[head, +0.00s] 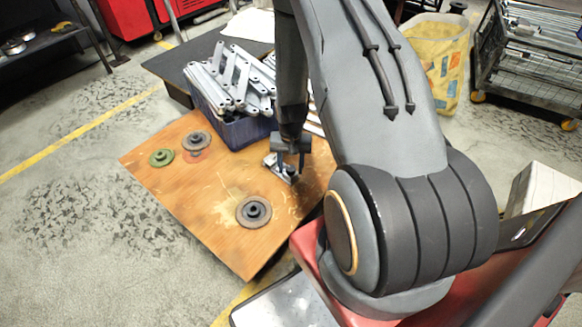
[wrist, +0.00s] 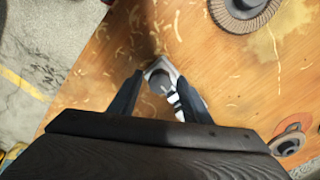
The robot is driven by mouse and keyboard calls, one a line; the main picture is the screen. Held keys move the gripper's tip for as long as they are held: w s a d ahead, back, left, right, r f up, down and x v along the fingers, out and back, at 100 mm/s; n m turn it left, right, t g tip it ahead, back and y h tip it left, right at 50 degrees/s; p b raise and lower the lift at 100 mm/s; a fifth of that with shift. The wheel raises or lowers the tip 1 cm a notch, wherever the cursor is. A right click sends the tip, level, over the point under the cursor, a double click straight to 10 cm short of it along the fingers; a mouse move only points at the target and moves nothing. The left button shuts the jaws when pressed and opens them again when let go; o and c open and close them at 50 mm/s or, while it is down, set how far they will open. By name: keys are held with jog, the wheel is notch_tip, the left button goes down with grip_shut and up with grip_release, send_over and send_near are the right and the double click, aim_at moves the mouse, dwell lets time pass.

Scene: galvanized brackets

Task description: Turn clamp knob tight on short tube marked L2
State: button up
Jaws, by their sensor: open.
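My gripper (head: 290,160) points down over the right part of a wooden board; its two fingers also show in the wrist view (wrist: 159,82). The fingers are apart. A small light metal bracket (head: 271,161) lies on the board under the gripper. In the wrist view the bracket (wrist: 153,69) shows between and just beyond the fingertips, with a dark round part (wrist: 160,81) that may be a hole or a knob. I cannot tell whether the fingers touch it. I cannot make out a tube, a clamp knob or an L2 mark in either view.
The wooden board (head: 215,185) carries a large grey disc (head: 254,212), another grey disc (head: 196,140), a green disc (head: 161,157) and a reddish disc (head: 193,157). A blue crate (head: 243,134) full of metal brackets (head: 235,80) stands close behind my gripper. The board's middle is mostly clear.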

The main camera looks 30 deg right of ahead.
jog(key=shift+n+p, duration=0.45)
jog(key=shift+n, duration=1.85)
jog(key=shift+c, duration=0.2)
jog(key=c, duration=0.9)
jog(key=m, duration=1.8)
